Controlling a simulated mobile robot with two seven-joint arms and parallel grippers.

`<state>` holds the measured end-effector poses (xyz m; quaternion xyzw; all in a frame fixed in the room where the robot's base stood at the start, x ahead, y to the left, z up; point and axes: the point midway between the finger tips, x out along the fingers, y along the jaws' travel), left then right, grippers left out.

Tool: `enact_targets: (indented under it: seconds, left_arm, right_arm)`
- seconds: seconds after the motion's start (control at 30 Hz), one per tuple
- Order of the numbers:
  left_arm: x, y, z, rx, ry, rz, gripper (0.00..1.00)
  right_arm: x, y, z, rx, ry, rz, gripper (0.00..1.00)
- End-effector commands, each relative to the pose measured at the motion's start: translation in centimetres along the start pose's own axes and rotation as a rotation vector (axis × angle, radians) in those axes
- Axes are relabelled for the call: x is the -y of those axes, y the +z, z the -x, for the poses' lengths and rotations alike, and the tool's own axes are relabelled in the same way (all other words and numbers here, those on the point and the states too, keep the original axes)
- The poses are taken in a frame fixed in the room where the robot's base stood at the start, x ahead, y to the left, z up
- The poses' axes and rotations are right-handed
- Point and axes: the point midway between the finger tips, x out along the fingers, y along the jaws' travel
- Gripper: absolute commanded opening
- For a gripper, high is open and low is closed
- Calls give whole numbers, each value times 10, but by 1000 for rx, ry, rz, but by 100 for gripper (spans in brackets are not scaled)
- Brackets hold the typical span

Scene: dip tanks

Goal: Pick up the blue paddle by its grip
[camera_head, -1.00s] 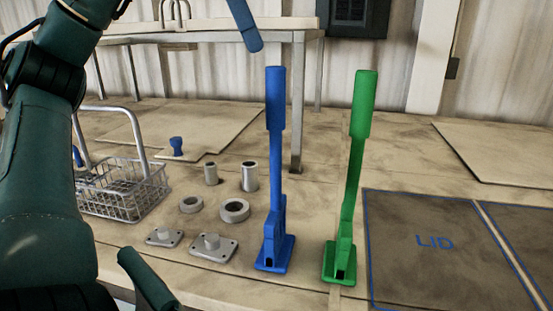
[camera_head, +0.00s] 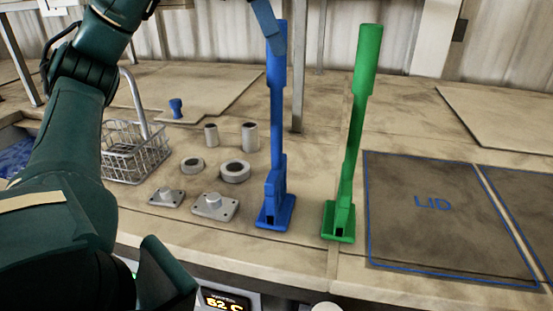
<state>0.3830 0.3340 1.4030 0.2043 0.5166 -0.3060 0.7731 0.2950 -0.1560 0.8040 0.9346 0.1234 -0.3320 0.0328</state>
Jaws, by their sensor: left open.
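The blue paddle (camera_head: 277,120) stands upright in a blue holder (camera_head: 276,212) on the bench. Its thicker grip is at the top and reaches near the upper edge of the view. My left gripper (camera_head: 269,27) shows only as one blue-grey finger coming down from the top edge. The other finger and the gripper body are out of view or hidden. My right gripper is not in view.
A green paddle (camera_head: 356,130) stands close on the right in a green holder (camera_head: 338,222). A wire basket (camera_head: 138,155), grey rings, cylinders and flanged plates lie left. A blue knob (camera_head: 176,108) sits on a plate behind. The marked LID area (camera_head: 430,235) is clear.

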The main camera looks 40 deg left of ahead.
Motion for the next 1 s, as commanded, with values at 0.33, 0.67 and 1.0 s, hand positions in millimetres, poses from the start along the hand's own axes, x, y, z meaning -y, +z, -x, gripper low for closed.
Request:
enact_targets:
  seconds: [0.33,0.67,1.0]
  left_arm:
    - [-1,1,-30,-2,-1,-1,51]
    - [-1,1,-33,0,1,0,51]
    - [-1,1,-32,0,0,0,26]
  right_arm:
    - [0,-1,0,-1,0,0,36]
    - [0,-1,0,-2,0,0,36]
    - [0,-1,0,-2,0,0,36]
